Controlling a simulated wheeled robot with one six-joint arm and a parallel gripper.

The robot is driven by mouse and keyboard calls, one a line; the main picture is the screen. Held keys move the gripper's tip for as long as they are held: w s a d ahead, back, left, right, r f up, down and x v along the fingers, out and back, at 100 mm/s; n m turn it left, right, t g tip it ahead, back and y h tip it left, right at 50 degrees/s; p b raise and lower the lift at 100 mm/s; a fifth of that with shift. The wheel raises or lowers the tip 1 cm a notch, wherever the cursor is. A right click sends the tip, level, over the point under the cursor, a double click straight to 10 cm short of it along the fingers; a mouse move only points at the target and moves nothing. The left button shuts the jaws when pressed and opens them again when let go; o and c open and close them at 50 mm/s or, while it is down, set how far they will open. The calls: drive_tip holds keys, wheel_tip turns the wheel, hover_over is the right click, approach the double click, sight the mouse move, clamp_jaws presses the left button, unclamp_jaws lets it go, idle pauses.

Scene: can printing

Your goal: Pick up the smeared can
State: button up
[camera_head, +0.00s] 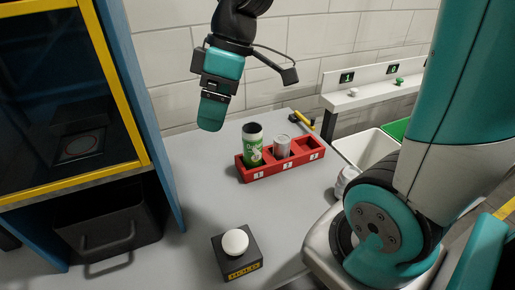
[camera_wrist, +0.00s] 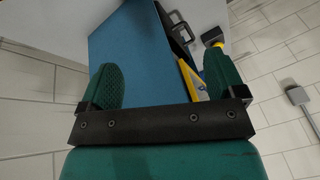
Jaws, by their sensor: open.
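A green can with a white label (camera_head: 252,148) stands upright in slot 1 of the red rack (camera_head: 262,172). A shorter silver-grey can (camera_head: 282,147) stands in slot 2. Another silver can (camera_head: 344,181) is partly hidden behind my arm at the right. No smear can be made out for certain on any can at this size. My gripper (camera_head: 211,114) hangs in the air, up and left of the rack, touching no can. In the wrist view my gripper (camera_wrist: 164,78) is open and empty, its two green fingers wide apart, with no can in sight.
A blue cabinet with yellow edging (camera_head: 131,85) stands at the left, with a black bin (camera_head: 108,228) below. A black box with a white button, marked HOLD (camera_head: 239,265), sits at the front. Slot 3 looks empty. White and green trays (camera_head: 367,147) lie right.

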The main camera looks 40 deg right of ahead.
drive_tip(key=w+d+f+n, duration=0.2)
drive_tip(key=w+d, duration=0.5)
drive_tip(key=d, duration=0.5)
drive_tip(key=n+b, duration=0.2)
approach(253, 127)
drive_tip(key=shift+n+t, duration=0.3)
drive_tip(key=shift+t, duration=0.1)
drive_tip(key=x, duration=0.2)
drive_tip(key=p+x, duration=0.1)
drive_tip(key=x, duration=0.1)
drive_tip(key=p+x, duration=0.1)
drive_tip(key=x, duration=0.1)
drive_tip(key=shift+s+d+f, duration=0.1)
drive_tip(key=shift+s+f, duration=0.2)
drive_tip(key=shift+s, duration=0.05)
drive_tip(key=p+x, duration=0.2)
drive_tip(key=x, duration=0.4)
drive_tip(key=shift+f+p, duration=0.15)
drive_tip(key=shift+p, duration=0.2)
drive_tip(key=shift+c, duration=0.3)
drive_tip(key=c, duration=1.1)
drive_tip(key=shift+c, duration=0.2)
